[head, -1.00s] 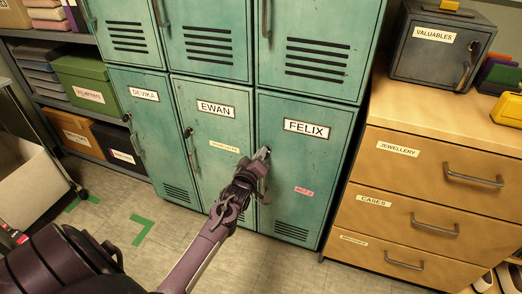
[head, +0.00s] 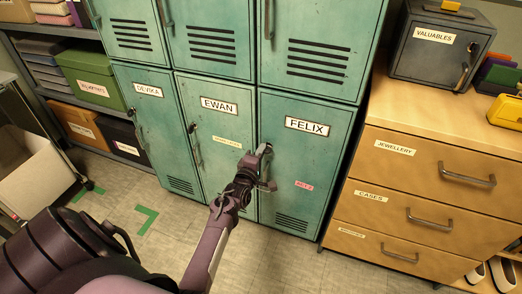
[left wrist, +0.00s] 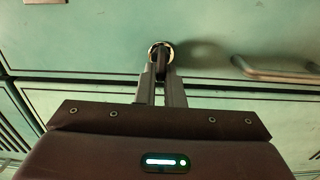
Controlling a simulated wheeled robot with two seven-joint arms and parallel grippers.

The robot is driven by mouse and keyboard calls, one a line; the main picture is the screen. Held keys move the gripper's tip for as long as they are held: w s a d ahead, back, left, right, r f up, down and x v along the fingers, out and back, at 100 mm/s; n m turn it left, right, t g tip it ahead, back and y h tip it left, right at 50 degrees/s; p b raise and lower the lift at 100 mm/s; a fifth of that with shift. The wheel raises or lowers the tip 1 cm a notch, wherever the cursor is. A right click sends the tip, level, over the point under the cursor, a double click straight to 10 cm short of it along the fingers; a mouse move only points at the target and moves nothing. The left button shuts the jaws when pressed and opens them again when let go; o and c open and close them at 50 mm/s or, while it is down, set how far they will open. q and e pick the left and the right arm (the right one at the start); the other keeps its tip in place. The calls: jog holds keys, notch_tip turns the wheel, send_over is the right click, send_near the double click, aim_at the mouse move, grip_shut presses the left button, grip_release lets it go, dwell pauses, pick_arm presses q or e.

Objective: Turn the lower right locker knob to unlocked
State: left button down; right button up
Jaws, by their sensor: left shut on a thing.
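The lower right locker is the green FELIX door (head: 300,170), which is closed. My left gripper (head: 264,158) is at its upper left edge, below and left of the name plate, and mostly hides the knob in the head view. In the left wrist view my left gripper (left wrist: 161,75) has its fingers shut on the round, metal-rimmed knob (left wrist: 152,49). The wrist view is turned, so the door's handle (left wrist: 275,70) lies to the right of the knob. Which way the knob points is hard to tell. My right gripper is not in view.
The EWAN locker (head: 215,150) stands just left, with its own handle. A wooden drawer unit (head: 400,150) stands to the right, carrying a grey safe (head: 430,65). Shelves with boxes (head: 85,80) are at the left. The floor (head: 165,250) before the lockers is clear.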

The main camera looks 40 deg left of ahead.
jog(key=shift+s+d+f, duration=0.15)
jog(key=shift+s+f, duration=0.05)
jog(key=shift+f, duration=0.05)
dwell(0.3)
pick_arm(q)
jog(key=c, duration=1.5)
grip_release()
jog(key=shift+c, duration=0.2)
